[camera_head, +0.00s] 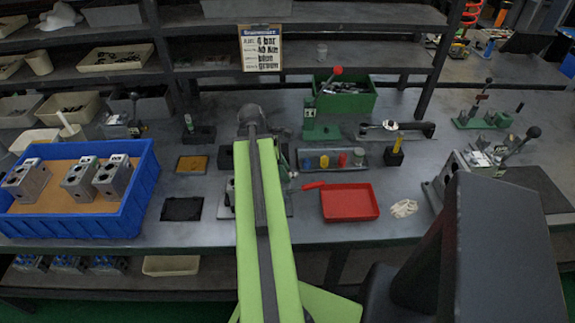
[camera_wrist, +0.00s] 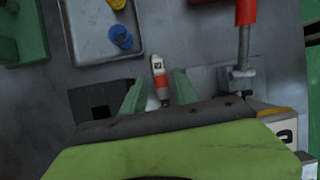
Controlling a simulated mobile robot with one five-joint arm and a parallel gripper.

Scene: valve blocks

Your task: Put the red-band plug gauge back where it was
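In the wrist view the plug gauge (camera_wrist: 158,66), a slim grey-white piece with a red band, sits between the two green fingers of my gripper (camera_wrist: 161,79). Narrow gaps show on both sides of it, so the fingers are open around it. Its lower end is hidden by the gripper body. Beside the left finger is a black block (camera_wrist: 90,97) with a dark square recess. A grey tray (camera_wrist: 85,45) with a blue plug (camera_wrist: 120,36) and a yellow plug lies at the upper left. In the head view my green arm hides the gripper and the gauge.
A red-handled clamp (camera_wrist: 245,70) stands close to the right of my gripper. In the head view the grey tray (camera_head: 310,169) holds several coloured plugs. A red bin (camera_head: 350,216), a blue crate (camera_head: 70,228) and a green press (camera_head: 322,130) stand around the bench.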

